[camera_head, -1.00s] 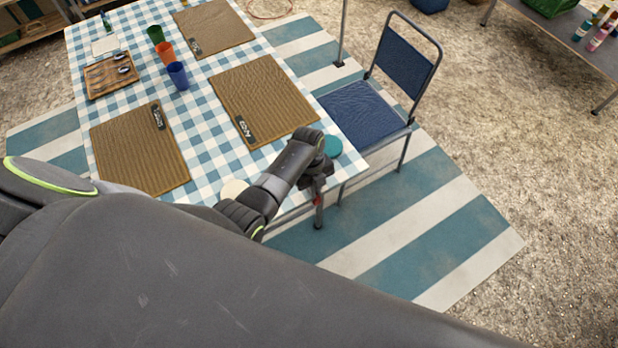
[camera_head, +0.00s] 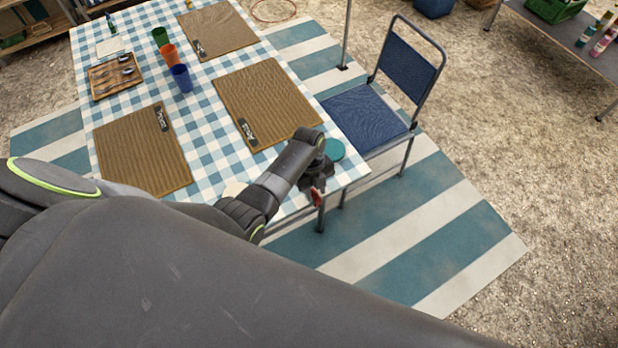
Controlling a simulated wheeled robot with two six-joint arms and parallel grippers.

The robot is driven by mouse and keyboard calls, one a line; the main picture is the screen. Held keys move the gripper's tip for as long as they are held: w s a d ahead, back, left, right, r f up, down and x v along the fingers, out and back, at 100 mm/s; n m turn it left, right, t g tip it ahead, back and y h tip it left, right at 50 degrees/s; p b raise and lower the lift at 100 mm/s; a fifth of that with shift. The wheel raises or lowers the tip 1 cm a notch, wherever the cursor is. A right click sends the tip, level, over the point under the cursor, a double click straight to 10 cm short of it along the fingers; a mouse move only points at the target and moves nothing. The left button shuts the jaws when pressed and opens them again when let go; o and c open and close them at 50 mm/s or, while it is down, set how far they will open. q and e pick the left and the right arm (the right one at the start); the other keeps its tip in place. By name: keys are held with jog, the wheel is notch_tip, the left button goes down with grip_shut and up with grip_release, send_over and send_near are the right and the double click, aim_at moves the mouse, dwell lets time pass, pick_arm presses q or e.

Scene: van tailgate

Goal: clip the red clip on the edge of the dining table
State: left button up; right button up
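The dining table (camera_head: 205,135) has a blue-and-white checked cloth and runs from the upper left to a near right corner. My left gripper (camera_head: 317,188) is at its near edge, close to that corner, pointing down. The red clip (camera_head: 317,197) shows at the fingertips, and the fingers appear shut on it. In the picture the clip lies just outside the edge, in front of a table leg. I cannot tell whether it touches the edge. The fingers are small and dark, partly hidden by the wrist. My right gripper is not in view.
A blue folding chair (camera_head: 367,118) stands close to the table's right side. A teal disc (camera_head: 334,149) lies by the near right corner, beside my wrist. Woven mats (camera_head: 265,100), cups (camera_head: 181,77) and a cutlery tray (camera_head: 97,94) are on the table. The striped rug (camera_head: 425,235) is clear at right.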

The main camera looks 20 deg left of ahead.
pick_arm(q)
jog(key=w+a+r+b, duration=0.1)
jog(key=w+a+r, duration=0.1)
jog(key=r, duration=0.6)
jog(key=w+a+r, duration=0.3)
jog(key=a+r, duration=0.1)
jog(key=r, duration=0.5)
jog(key=shift+b, duration=0.35)
jog(key=shift+s, duration=0.1)
